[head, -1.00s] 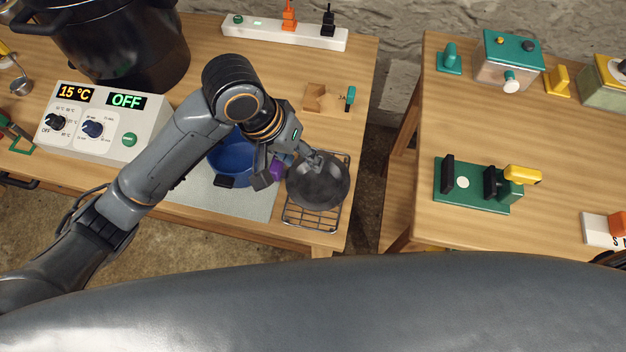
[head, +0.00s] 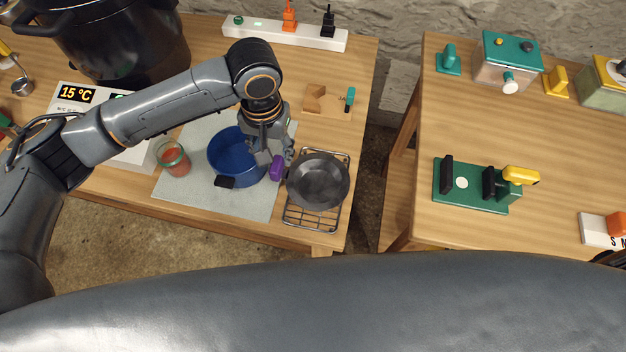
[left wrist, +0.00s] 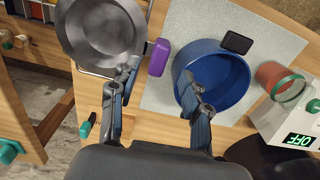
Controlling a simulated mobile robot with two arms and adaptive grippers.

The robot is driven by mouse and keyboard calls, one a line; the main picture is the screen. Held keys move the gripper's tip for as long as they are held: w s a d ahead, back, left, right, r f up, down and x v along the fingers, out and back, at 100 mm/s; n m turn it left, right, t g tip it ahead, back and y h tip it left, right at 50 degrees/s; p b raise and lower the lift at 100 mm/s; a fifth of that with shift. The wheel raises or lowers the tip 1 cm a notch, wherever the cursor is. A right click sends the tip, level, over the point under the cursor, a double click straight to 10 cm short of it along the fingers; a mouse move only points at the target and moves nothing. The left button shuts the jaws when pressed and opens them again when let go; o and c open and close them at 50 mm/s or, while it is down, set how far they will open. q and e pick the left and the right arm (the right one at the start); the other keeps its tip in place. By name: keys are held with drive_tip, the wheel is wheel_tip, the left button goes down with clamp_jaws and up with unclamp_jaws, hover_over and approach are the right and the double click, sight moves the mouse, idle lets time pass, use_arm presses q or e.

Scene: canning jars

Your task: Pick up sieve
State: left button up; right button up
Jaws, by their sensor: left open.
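The grey, round, bowl-shaped sieve (head: 318,182) rests on a wire rack (head: 300,217) at the right end of the near table. A purple block-like handle (head: 277,168) is at its left edge. The sieve also shows at the upper left in the left wrist view (left wrist: 102,30), with the purple handle (left wrist: 158,57) beside it. My left gripper (head: 271,158) is open and empty above the gap between the sieve and a blue pot. In the left wrist view, my left gripper's fingers (left wrist: 160,84) stand apart, with the purple handle beyond and between their tips. My right gripper is out of view.
The blue pot (head: 232,160) with a black handle stands on a grey mat (head: 200,192), close to the left finger. A jar with red contents (head: 173,158) is farther left. A gap separates the two tables.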

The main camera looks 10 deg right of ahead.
sight(276, 164)
use_arm(q)
drive_tip(key=shift+w+d+f+p, duration=0.1)
drive_tip(key=shift+f+p, duration=0.5)
drive_tip(key=shift+f, duration=2.25)
clamp_jaws()
